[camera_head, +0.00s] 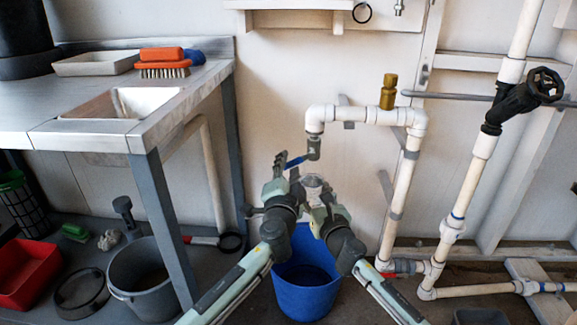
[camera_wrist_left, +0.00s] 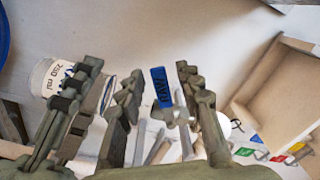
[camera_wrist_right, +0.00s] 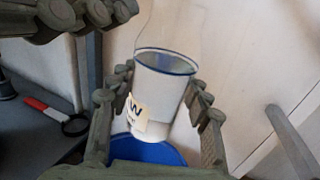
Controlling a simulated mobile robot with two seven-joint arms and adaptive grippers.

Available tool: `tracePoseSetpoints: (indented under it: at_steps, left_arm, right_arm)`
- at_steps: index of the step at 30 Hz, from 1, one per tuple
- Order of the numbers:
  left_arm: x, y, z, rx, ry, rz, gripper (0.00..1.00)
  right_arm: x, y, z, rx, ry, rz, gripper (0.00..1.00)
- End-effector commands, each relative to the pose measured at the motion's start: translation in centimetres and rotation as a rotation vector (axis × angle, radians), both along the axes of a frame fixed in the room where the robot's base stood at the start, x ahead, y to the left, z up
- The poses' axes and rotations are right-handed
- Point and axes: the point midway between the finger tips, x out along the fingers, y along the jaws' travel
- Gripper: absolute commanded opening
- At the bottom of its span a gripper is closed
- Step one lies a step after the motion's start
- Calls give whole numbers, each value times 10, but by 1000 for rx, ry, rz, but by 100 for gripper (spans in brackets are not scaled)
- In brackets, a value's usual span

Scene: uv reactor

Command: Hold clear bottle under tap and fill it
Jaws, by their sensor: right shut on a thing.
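The clear bottle (camera_wrist_right: 165,88) has a blue rim and a label. My right gripper (camera_head: 320,198) is shut on its sides and holds it upright or nearly so. In the head view the bottle (camera_head: 313,181) shows just below the tap (camera_head: 314,149), partly hidden by my grippers. The tap's blue handle (camera_wrist_left: 160,88) lies between the spread fingers of my left gripper (camera_wrist_left: 160,92), with gaps on both sides. I cannot tell whether water runs or how full the bottle is.
A blue bucket (camera_head: 305,290) stands on the floor below my grippers. White pipes (camera_head: 400,185) rise close to the right. A metal sink bench (camera_head: 60,142) stands at the left, with a grey bucket (camera_head: 145,280) below it.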

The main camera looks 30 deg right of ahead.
Motion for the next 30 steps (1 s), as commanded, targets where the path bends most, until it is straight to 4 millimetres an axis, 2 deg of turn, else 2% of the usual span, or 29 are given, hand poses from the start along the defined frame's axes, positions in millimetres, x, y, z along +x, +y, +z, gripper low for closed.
tracePoseSetpoints:
  at_steps: [4, 12, 21, 30]
  left_arm:
    - [7, -4, 0, 1, 0, 1, 35]
    - [7, -4, 0, 0, 1, -1, 35]
    - [7, -4, 0, 0, 1, -1, 0]
    - [7, -4, 0, 0, 1, -1, 0]
  right_arm:
    - [0, 0, 1, 0, -2, 0, 20]
    - [0, 0, 1, 0, -2, 0, 20]
    - [0, 0, 1, 0, -2, 0, 20]
    - [0, 0, 1, 0, -2, 0, 20]
